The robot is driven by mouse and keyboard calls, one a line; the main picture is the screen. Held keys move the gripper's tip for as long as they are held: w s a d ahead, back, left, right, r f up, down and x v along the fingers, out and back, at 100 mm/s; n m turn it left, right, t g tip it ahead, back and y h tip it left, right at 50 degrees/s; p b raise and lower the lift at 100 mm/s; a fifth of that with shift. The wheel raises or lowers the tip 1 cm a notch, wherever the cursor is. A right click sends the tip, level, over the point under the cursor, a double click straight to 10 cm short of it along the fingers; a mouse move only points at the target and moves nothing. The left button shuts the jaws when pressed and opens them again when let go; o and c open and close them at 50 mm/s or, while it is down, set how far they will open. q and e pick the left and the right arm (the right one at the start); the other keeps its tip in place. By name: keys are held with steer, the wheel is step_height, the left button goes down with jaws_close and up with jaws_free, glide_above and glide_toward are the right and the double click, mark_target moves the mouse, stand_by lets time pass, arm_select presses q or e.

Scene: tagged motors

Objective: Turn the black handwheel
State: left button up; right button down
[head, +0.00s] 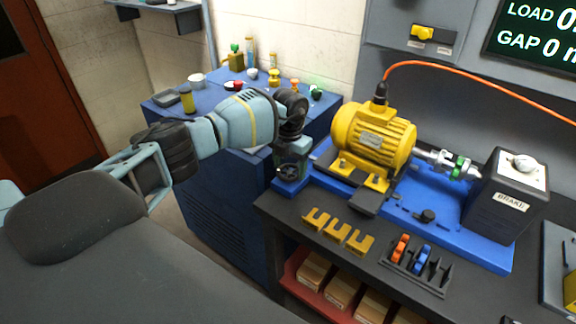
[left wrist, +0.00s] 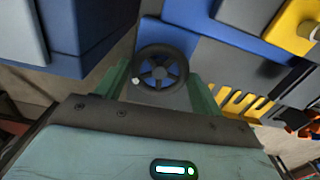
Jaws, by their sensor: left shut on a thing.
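The black handwheel (left wrist: 160,67) is a spoked wheel, seen face-on in the left wrist view with a small light knob at its lower left rim. It sits between the two greenish fingers of my left gripper (left wrist: 161,82), which are shut on its rim from both sides. In the head view, my left gripper (head: 291,163) points down at the left end of the blue motor base, and the wheel (head: 292,171) is small and partly hidden by the fingers. My right gripper is not in view.
A yellow motor (head: 373,140) stands just right of the gripper, coupled to a black brake box (head: 508,196). Yellow forked pieces (head: 338,232) and a rack with orange and blue clips (head: 417,262) lie in front. A blue cabinet (head: 222,205) with small items stands at left.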

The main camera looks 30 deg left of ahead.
arm_select(q)
steer(key=n, duration=0.7)
steer(key=shift+a, duration=0.1)
steer(key=n, duration=0.8)
steer(key=shift+n, duration=0.3)
steer(key=n, duration=0.3)
steer(key=shift+s+n, duration=0.1)
steer(key=shift+n, duration=0.2)
steer(key=n, duration=0.3)
steer(key=shift+n, duration=0.3)
steer(key=n, duration=0.3)
steer(key=shift+n, duration=2.1)
